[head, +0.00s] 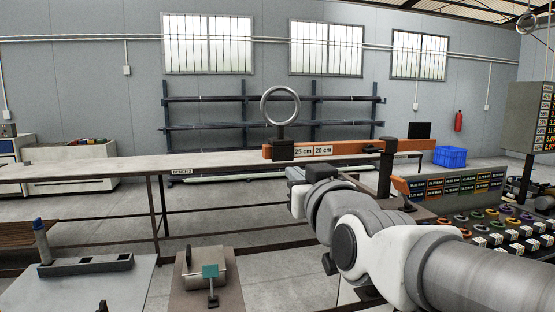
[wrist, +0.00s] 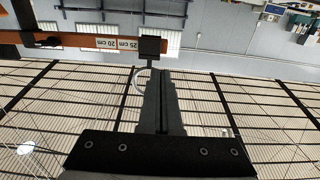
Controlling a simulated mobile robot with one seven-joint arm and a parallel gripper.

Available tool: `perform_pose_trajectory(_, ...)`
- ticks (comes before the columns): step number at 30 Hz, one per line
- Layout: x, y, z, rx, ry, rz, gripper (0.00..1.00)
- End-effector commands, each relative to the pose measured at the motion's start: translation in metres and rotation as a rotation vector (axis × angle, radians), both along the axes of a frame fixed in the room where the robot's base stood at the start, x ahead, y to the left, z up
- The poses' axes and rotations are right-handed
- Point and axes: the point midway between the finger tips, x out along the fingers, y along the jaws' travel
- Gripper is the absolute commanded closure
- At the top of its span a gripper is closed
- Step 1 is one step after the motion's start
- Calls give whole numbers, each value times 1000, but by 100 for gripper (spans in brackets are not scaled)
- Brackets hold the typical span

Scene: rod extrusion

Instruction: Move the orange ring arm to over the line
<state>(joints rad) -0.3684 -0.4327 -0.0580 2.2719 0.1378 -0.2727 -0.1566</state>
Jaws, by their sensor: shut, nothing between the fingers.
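The orange arm (head: 345,148) is a long horizontal bar with "25 cm" and "20 cm" labels. A dark block (head: 283,150) sits at its left end, with an upright grey ring (head: 281,105) on a short stem above it. The arm also shows upside down in the wrist view (wrist: 75,40), with its block (wrist: 152,45). The ring there (wrist: 140,82) is partly hidden by my fingers. My gripper (wrist: 163,72) is shut and empty, its tips appearing just beside the block; contact cannot be told. In the head view the fingers cannot be made out.
A long pale bench (head: 90,168) runs left, behind the bar. A dark bracket (head: 386,165) meets the bar's right part. A button panel (head: 490,225) stands right, beside my arm. A blue crate (head: 450,156) lies farther back.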

Motion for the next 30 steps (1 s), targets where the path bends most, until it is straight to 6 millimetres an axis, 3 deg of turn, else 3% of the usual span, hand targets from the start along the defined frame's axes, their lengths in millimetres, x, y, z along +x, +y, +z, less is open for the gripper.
perform_pose_trajectory(5, 12, 4, 0, 0, 1, 1, 100)
perform_pose_trajectory(30, 124, 36, 1, -2, 0, 0, 100)
